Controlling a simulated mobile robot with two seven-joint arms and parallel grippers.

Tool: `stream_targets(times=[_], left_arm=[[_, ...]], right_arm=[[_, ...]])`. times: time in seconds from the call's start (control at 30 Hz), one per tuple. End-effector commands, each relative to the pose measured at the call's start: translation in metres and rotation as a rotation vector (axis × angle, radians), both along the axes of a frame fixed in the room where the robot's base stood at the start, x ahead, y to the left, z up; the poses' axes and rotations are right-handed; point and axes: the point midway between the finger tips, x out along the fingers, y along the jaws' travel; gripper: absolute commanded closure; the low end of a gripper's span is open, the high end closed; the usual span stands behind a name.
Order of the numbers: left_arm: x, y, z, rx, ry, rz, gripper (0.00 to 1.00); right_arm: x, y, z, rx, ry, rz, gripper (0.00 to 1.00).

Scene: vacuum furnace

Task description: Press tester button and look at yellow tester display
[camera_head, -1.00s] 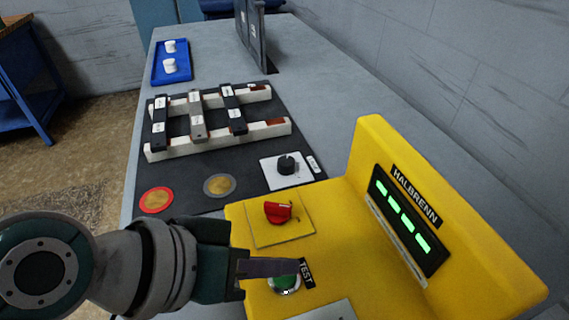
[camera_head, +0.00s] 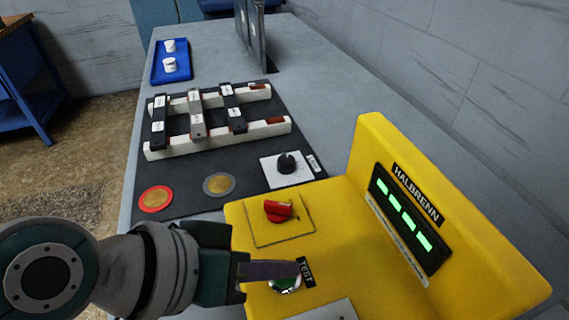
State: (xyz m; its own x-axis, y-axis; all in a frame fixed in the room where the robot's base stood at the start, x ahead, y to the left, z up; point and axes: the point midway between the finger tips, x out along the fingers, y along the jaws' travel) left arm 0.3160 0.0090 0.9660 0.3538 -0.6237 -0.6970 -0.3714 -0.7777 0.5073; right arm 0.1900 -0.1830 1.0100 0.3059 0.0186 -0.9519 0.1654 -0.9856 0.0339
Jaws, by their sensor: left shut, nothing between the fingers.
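The yellow tester (camera_head: 335,238) stands at the lower right. Its dark display (camera_head: 409,222) faces left and shows a row of several green dashes under the name HALBRENN. The green TEST button (camera_head: 286,286) with a metal ring sits on the tester's flat base. My left gripper (camera_head: 296,270) is shut and empty, with its fingertips over the button. The fingers hide part of the button, and I cannot tell whether they touch it. My right gripper is out of view.
A red knob (camera_head: 279,209) sits on the tester close above my fingers. A black mat (camera_head: 229,160) holds a white frame with dark bars, a black dial (camera_head: 287,163) and two round pads. A blue tray (camera_head: 171,61) with white pieces and an upright grey panel (camera_head: 256,35) stand farther back.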

Motion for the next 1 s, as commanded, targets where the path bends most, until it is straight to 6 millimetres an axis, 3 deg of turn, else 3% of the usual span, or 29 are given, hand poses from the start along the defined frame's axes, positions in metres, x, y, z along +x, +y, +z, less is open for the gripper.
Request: stream_targets(times=[1.0], left_arm=[[0.0,0.0002,-0.0073,0.0,0.0,0.0,1.0]], right_arm=[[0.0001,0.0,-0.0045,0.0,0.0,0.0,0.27]])
